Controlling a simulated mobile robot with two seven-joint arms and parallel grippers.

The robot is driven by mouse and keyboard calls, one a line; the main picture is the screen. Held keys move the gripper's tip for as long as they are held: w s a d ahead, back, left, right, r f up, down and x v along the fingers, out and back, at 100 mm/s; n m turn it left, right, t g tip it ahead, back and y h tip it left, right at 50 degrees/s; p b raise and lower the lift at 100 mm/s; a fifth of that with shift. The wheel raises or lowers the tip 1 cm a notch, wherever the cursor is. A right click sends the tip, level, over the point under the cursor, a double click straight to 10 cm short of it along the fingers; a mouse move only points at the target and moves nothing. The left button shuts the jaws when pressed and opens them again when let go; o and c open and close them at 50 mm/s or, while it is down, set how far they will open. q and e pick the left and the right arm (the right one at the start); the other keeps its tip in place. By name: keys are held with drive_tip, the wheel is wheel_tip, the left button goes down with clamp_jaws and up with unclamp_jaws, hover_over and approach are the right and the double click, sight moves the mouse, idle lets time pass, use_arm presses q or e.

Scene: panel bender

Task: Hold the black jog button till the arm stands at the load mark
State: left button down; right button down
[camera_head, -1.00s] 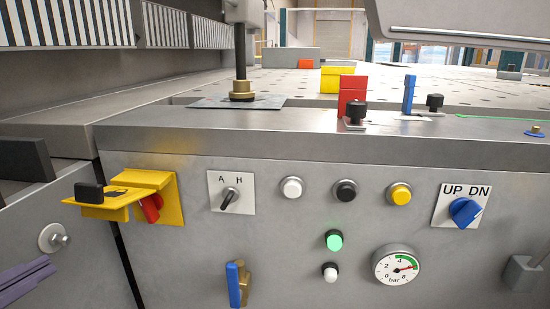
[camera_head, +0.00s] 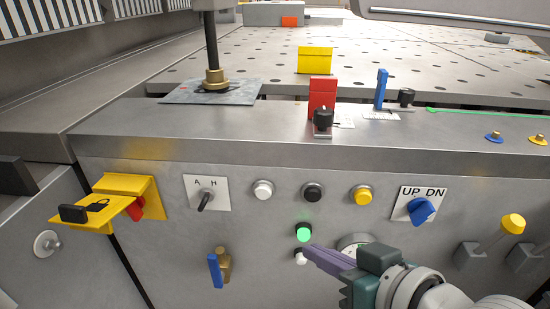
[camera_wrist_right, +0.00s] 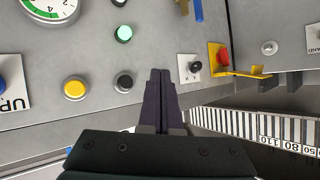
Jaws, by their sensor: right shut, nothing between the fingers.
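The black jog button (camera_head: 313,192) sits on the grey front panel between a white button (camera_head: 263,190) and a yellow button (camera_head: 362,195). It also shows in the right wrist view (camera_wrist_right: 123,82), left of my fingers. My right gripper (camera_head: 307,249) is shut and empty, its dark purple fingers in front of the panel, below the jog button and near the green button (camera_head: 303,232). In the right wrist view the fingers (camera_wrist_right: 160,72) appear to hide the white button. A vertical rod with a brass foot (camera_head: 214,78) stands over a grey sheet (camera_head: 178,92). I cannot identify the load mark. My left gripper is out of view.
A yellow bracket (camera_head: 100,210) with a black block juts from the panel at left. An A/H selector (camera_head: 206,198), a blue-handled valve (camera_head: 215,270), a blue UP/DN knob (camera_head: 421,210) and a yellow-knobbed lever (camera_head: 512,223) also stick out. My right gripper partly covers the gauge (camera_head: 352,241).

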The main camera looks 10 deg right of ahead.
sight(313, 196)
drive_tip(key=w+d+b, duration=0.2)
drive_tip(key=w+b, duration=0.3)
drive_tip(key=w, duration=0.3)
drive_tip(key=shift+w+d+b, duration=0.25)
drive_tip(key=shift+b, duration=0.1)
drive_tip(key=shift+w, duration=0.15)
idle(1.8)
drive_tip(key=shift+w+d, duration=0.1)
drive_tip(key=shift+w, duration=0.15)
